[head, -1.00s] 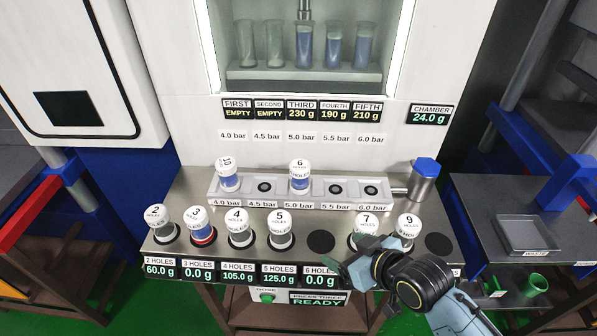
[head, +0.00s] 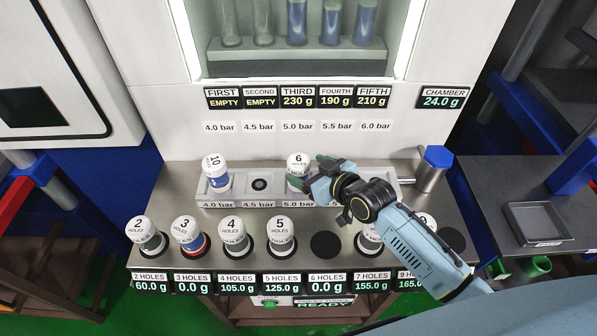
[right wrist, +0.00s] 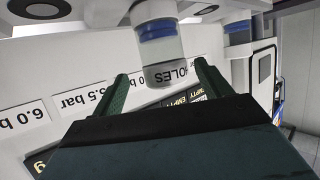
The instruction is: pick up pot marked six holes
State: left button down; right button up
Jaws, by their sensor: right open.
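The pot marked six holes (head: 297,162) has a white cap and a blue band. It stands upright in the 5.0 bar place of the raised rack (head: 231,199). My right gripper (head: 315,174) is open, its green fingers just right of this pot and pointing at it. In the right wrist view a pot with "HOLES" on its cap (right wrist: 163,60) shows beyond and between the two spread fingertips, with no clear contact. My right gripper hides the lower right of the pot and the 5.5 bar place. My left gripper is not in view.
The pot marked 10 (head: 215,172) stands in the 4.0 bar place. Several pots, such as the pot marked 5 (head: 281,232), fill the front row, where the six holes place (head: 326,245) is empty. A blue-topped post (head: 434,165) stands right of the rack.

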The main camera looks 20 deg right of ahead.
jog(key=shift+x, duration=0.95)
jog(key=x, duration=0.3)
jog(key=shift+s+a+f, duration=0.1)
jog(key=shift+a+f, duration=0.05)
jog(key=shift+a, duration=0.15)
jog(key=shift+w+f, duration=0.1)
jog(key=shift+w, duration=0.15)
jog(key=c, duration=1.1)
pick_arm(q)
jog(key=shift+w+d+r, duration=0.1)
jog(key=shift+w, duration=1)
pick_arm(e)
jog(key=shift+c, duration=0.9)
